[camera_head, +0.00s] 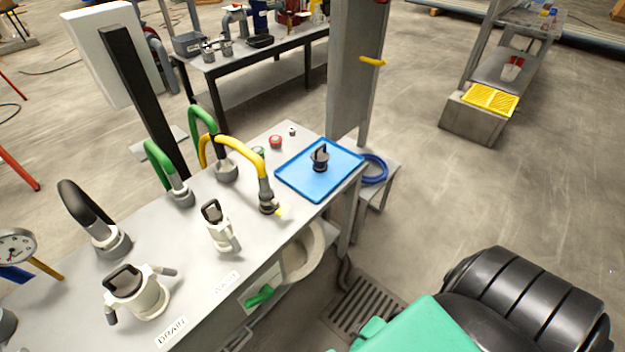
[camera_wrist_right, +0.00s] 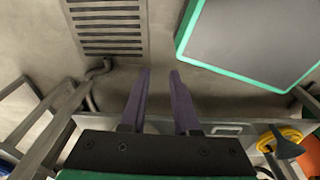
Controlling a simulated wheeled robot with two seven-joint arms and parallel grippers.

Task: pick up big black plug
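A black plug with an upright handle (camera_head: 320,158) stands on the blue tray (camera_head: 293,179) at the right end of the grey bench in the head view. Nothing touches it. My right gripper (camera_wrist_right: 160,74) shows in its wrist view with its two fingers apart and nothing between them. It points down toward the floor by a drain grate, away from the tray. The right gripper does not show in the head view. My left gripper is in neither view.
White fittings with black handles (camera_head: 138,293) (camera_head: 220,232) stand on the bench (camera_head: 190,265). A yellow hose (camera_head: 240,146) arches left of the tray, with green hoses beyond. A grey post (camera_head: 352,85) rises behind the tray. A floor grate (camera_head: 366,306) lies in front.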

